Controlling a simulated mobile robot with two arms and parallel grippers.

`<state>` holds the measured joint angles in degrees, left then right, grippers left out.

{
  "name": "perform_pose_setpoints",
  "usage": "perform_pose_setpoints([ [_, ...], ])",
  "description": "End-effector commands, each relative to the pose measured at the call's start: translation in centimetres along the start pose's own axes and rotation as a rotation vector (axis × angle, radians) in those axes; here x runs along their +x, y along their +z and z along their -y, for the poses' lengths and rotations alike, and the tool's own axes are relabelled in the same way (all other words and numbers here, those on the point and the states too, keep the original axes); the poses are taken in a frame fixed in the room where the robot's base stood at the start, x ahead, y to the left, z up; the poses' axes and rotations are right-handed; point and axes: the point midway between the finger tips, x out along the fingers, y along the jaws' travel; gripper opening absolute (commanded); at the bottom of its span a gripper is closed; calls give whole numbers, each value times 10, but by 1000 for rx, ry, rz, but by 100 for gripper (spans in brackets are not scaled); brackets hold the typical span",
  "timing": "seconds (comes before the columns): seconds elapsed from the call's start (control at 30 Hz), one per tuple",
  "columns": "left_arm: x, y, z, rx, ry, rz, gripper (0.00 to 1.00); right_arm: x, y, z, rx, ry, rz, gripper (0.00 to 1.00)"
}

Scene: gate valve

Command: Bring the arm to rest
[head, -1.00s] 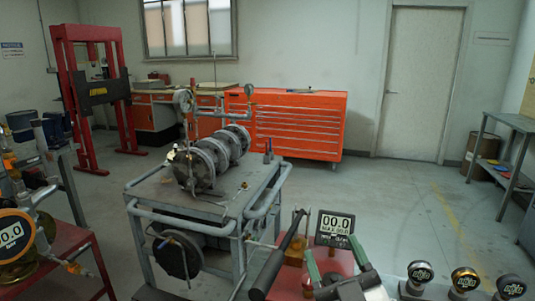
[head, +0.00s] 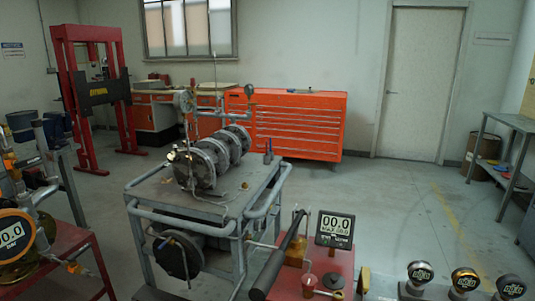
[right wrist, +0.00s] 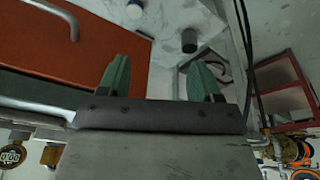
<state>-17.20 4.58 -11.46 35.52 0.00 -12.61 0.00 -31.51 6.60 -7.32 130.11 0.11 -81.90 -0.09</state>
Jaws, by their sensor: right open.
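My right gripper (right wrist: 160,80) shows in the right wrist view with its two green fingers wide apart and nothing held between them. It is out of the head view. My left gripper is not in either view. The flanged grey valve assembly (head: 205,160) lies on the grey wheeled stand (head: 160,195) in the head view, with a pressure gauge (head: 183,100) above it. My right gripper is clear of it as far as the views show.
In front are a red test pump base (head: 340,265) with a black lever (head: 278,265) and a 00.0 display (head: 334,229). A red bench (head: 60,245) is at left, an orange tool cabinet (head: 300,125) behind. Floor at right is open.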

Motion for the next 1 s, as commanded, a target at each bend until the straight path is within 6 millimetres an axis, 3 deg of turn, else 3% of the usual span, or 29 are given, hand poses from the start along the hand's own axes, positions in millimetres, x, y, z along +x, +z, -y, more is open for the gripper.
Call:
perform_pose_setpoints([
  [0.27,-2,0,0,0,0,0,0,104,28,5,-6,-7,48,64],
  [0.4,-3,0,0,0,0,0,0,165,62,7,-12,-10,77,64],
  [0.6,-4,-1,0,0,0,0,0,234,129,11,-21,-15,120,64],
  [0.8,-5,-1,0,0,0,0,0,275,206,12,-31,-19,160,64],
  [1.0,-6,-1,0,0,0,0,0,288,261,12,-38,-21,184,64],
])
